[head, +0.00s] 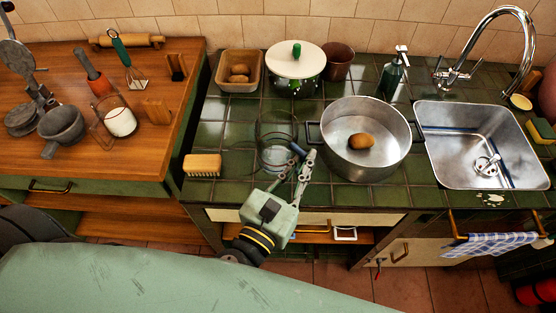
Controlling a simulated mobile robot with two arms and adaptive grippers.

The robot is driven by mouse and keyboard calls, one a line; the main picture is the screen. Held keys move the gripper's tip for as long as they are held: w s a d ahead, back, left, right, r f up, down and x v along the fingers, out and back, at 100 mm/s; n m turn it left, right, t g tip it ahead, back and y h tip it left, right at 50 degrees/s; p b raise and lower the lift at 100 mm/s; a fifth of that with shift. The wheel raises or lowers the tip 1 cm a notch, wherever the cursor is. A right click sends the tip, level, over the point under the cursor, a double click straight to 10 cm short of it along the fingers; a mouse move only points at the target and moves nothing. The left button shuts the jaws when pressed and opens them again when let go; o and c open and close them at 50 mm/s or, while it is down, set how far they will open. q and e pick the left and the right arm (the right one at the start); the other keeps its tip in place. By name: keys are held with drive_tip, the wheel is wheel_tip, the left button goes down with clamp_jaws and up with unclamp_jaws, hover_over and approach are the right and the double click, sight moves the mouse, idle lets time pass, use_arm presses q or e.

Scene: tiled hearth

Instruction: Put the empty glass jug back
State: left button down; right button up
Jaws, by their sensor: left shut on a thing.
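The empty glass jug (276,132) is clear and stands upright at the front of the green tiled counter, left of the big steel pot. I can see the dark tiles through it. My left gripper (299,158) reaches up from the front edge and is shut on the jug's near right side. Its fingers partly hide that side, and I cannot tell whether the jug's base touches the tiles. My right gripper is not in view.
A steel pot (341,165) holding a potato (361,142) is close on the right. A brush (202,165) lies to the left. Behind are a lidded pot (295,62) and a clay dish (239,84). A wooden counter (60,135) holds a clear vessel with white contents (120,122).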

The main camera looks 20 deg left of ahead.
sight(290, 157)
use_arm(q)
drive_tip(key=w+a+f, duration=0.2)
drive_tip(key=a, duration=0.1)
drive_tip(key=shift+w+a+f, duration=0.1)
drive_tip(key=shift+w+f, duration=0.15)
drive_tip(key=shift+w, duration=0.1)
drive_tip(key=shift+w+a+f+b, duration=0.5)
drive_tip(key=shift+w+a+f, duration=0.3)
drive_tip(key=shift+w+a, duration=0.15)
drive_tip(key=shift+a+f, duration=0.1)
drive_tip(key=shift+f, duration=0.2)
wheel_tip(290, 157, down, 4)
drive_tip(key=b, duration=0.3)
drive_tip(key=shift+r, duration=0.25)
drive_tip(key=shift+f, duration=0.1)
drive_tip(key=shift+b, duration=0.35)
drive_tip(key=c, duration=1.8)
unclamp_jaws()
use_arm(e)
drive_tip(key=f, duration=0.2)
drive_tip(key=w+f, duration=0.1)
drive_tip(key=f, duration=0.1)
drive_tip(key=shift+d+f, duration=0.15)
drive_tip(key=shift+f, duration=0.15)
